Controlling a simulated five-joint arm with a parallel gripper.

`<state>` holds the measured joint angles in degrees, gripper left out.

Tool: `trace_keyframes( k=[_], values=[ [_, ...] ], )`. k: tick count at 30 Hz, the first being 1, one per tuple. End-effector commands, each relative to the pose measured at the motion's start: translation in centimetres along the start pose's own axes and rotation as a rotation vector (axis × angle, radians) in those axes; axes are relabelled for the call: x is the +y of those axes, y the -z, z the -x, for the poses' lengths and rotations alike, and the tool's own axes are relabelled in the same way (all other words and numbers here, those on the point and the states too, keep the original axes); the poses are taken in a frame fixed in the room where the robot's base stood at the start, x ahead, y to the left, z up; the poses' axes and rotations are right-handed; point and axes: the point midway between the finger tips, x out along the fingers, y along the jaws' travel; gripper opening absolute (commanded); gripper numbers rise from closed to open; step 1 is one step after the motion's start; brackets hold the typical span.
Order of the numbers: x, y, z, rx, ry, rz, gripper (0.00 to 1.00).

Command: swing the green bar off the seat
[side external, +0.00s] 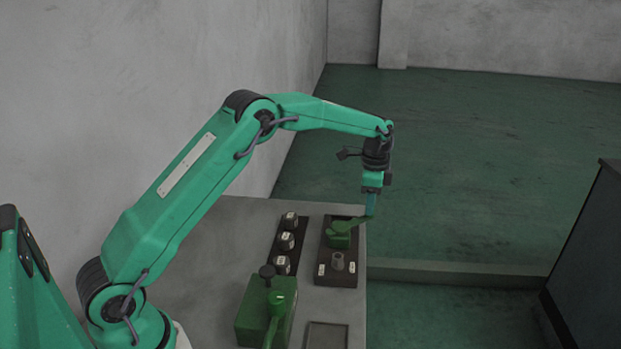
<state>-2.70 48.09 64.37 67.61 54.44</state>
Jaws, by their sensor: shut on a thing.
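The green bar (351,224) sits on a green block on a dark plate (341,280) at the right side of the grey bench. It points to the upper right, toward the plate's edge. My gripper (369,212) points down and is shut on the bar's outer end. A short grey round seat (337,262) stands on the same plate in front of the block. The bar is clear of the seat, and the seat's top is uncovered. The fingertips are small here, so the exact grip on the bar is hard to make out.
Left of the plate, a dark strip holds three capped grey parts (286,241). A green box (262,308) with a black knob and a green lever stands at the front. A shallow framed recess (327,335) lies beside it. A dark cabinet (590,270) is at far right.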

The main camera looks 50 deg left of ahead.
Motion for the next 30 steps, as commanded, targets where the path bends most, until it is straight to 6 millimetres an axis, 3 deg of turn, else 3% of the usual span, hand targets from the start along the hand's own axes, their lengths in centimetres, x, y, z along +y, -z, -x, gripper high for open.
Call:
trace_keyframes(
  k=[12, 30],
  values=[
    [3.1, 2.1, 0.2, 0.002, 0.004, -0.396, 0.00],
    [6.8, 2.8, 0.2, 0.001, 0.005, -0.819, 0.00]
  ],
)
